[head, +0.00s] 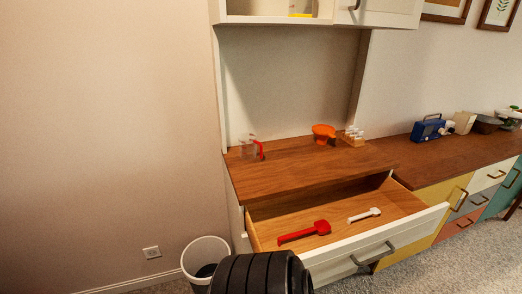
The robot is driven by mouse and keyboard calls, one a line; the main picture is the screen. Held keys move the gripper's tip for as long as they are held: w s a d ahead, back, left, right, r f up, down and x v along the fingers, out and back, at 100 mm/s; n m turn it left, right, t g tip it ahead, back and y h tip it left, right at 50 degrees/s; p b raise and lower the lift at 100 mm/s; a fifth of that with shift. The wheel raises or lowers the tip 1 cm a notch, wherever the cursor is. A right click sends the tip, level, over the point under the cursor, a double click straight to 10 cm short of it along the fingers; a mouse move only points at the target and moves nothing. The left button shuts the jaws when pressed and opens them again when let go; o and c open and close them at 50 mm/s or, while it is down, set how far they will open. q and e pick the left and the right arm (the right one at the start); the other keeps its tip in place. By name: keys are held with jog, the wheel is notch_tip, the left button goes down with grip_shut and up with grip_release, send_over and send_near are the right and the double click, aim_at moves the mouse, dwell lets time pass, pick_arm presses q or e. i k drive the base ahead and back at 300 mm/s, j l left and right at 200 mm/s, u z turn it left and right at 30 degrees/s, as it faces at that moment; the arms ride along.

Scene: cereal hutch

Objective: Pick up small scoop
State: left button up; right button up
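A white scoop (364,215) lies in the open drawer (345,245), toward its right side. It looks smaller than the red scoop (305,232), which lies left of it in the same drawer. The two scoops are apart and nothing covers them. Neither of my grippers shows in the head view. A dark ribbed part, probably of my arm, is at the bottom edge, in front of the drawer's left end.
The wooden counter (300,170) above the drawer holds a clear container with a red handle (252,150), an orange cup (323,133) and a small rack (353,137). A white bin (206,250) stands left on the floor. A blue radio (427,129) sits right.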

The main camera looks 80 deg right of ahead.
aim_at(374, 211)
jog(key=j+z, duration=0.1)
jog(key=z, duration=3.6)
